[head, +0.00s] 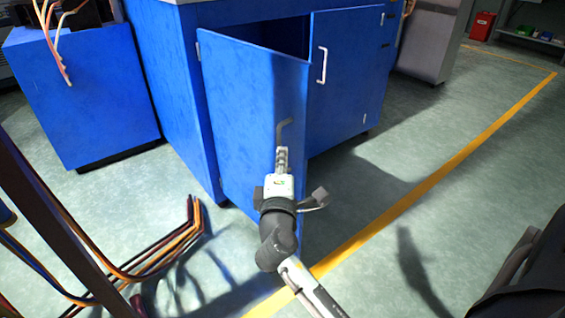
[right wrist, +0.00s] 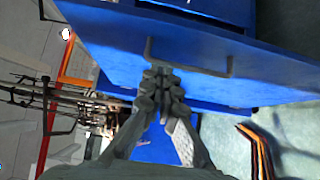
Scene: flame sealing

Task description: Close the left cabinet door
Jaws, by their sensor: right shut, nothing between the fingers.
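The left cabinet door (head: 240,110) is blue and stands ajar, swung out from the blue cabinet (head: 170,75), with a dark opening behind its top edge. Its grey handle (head: 284,127) is partly hidden by my right gripper (head: 282,158). That gripper is shut and empty, in front of the door at the handle's lower part. In the right wrist view the door (right wrist: 115,40) fills the upper part, and the handle (right wrist: 192,67) lies just past my closed fingertips (right wrist: 160,72). I cannot tell whether they touch it. My left gripper is out of view.
The right cabinet door (head: 345,90), with a white handle (head: 322,66), looks closed. A blue box-like unit (head: 85,95) stands at the left. Orange and dark cables (head: 165,250) run low at the left.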

